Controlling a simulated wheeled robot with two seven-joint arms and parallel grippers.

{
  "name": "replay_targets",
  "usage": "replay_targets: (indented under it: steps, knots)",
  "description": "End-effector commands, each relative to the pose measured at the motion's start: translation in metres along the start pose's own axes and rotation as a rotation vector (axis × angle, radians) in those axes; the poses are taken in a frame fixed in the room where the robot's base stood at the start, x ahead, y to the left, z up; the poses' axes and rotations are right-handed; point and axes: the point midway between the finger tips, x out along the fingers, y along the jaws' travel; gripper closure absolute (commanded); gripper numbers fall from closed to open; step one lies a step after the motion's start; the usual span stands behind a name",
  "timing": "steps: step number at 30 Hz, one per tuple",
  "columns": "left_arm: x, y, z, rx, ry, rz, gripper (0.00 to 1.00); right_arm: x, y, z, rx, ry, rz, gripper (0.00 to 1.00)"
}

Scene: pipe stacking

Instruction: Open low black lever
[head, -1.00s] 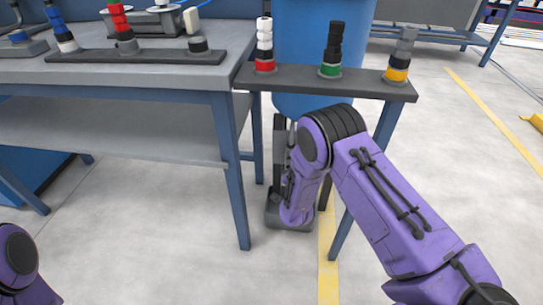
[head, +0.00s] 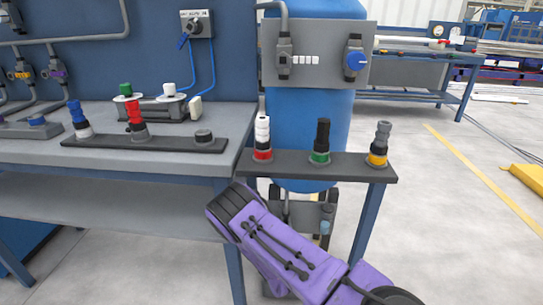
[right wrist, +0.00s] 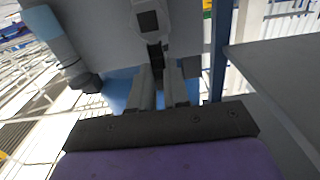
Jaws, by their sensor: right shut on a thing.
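My right gripper (right wrist: 163,78) shows in the right wrist view, its two grey fingers close together on a small dark part, which looks like the black lever (right wrist: 155,54). This part joins a grey fitting (right wrist: 148,20) with a black square on it. In the head view my right forearm crosses in front of the small bench, and grey hardware (head: 302,214) shows low under the bench by the blue tank (head: 310,115). The forearm and bench hide much of this spot, so the lever's angle cannot be told. My left gripper is not in view.
The small dark bench (head: 340,168) holds three stacks of coloured rings. The grey worktable (head: 60,150) stands to the left with more stacks. A grey panel with a blue knob (head: 356,61) is on the tank. Open floor lies to the right.

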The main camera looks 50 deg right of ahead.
Motion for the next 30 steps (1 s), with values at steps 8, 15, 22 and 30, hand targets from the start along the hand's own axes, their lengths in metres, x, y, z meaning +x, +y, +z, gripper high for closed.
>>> replay_targets:
  steps: [8,15,22,30]
  knots:
    - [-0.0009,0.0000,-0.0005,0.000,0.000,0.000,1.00,-0.0020,0.0115,0.0034,-0.034,-0.010,0.018,1.00]
    - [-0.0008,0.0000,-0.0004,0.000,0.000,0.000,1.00,-0.0022,0.0110,0.0038,-0.036,-0.011,0.017,1.00]
    - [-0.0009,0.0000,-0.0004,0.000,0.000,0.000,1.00,-0.0014,0.0091,0.0028,-0.033,-0.008,0.015,0.58]
    - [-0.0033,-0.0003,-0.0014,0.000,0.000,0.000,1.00,-0.0082,0.0067,0.0009,-0.029,-0.005,0.011,0.58]
